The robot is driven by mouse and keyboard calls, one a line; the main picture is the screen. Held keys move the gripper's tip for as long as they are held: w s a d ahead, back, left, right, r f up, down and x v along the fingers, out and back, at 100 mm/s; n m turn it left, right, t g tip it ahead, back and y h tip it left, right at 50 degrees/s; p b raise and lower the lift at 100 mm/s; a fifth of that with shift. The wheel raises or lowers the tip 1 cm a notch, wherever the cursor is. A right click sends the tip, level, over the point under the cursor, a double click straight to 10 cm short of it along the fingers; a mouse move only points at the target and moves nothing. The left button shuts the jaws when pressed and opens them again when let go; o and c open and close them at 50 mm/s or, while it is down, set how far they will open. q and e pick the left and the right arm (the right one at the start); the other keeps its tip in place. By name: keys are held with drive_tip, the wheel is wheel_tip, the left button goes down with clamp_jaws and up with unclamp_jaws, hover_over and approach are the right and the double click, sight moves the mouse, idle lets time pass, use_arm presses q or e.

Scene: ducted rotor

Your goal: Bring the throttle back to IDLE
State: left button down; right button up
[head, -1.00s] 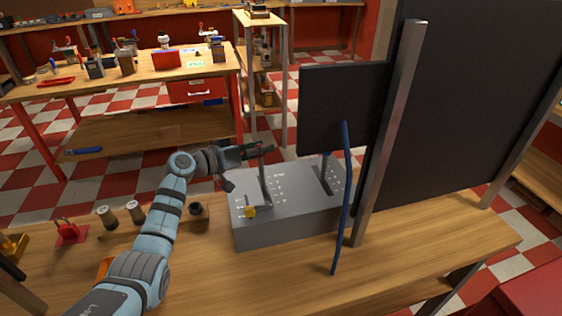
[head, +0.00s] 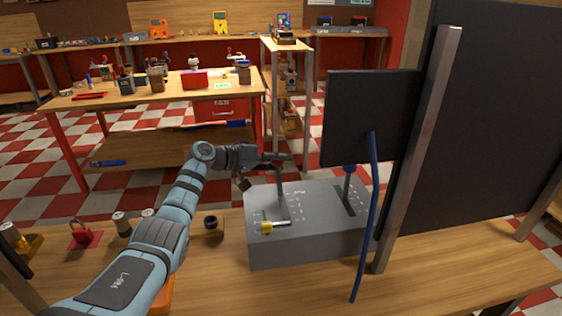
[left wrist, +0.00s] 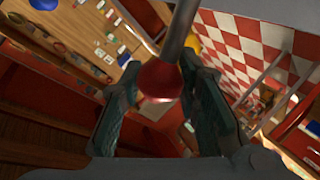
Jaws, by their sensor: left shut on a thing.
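A grey control box (head: 300,247) with two slots and white markings stands on the near bench. A grey lever (head: 281,187) stands up from its left slot. My left gripper (head: 284,162) is at the top of this lever. In the left wrist view its fingers (left wrist: 160,110) are shut on the lever's red knob (left wrist: 158,82). A short lever with a yellow knob (head: 267,228) lies low at the box's front left. The markings are too small to read. My right gripper is out of view.
A red padlock-like item (head: 82,234) and small cylinders are on the bench at left.

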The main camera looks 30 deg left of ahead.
use_arm(q)
drive_tip(key=c, duration=1.5)
unclamp_jaws()
drive_tip(key=o, duration=0.3)
drive_tip(key=shift+a, duration=0.1)
drive_tip(key=shift+f, duration=0.1)
drive_tip(key=shift+a, duration=0.1)
drive_tip(key=v, duration=1.2)
drive_tip(key=shift+w, duration=0.15)
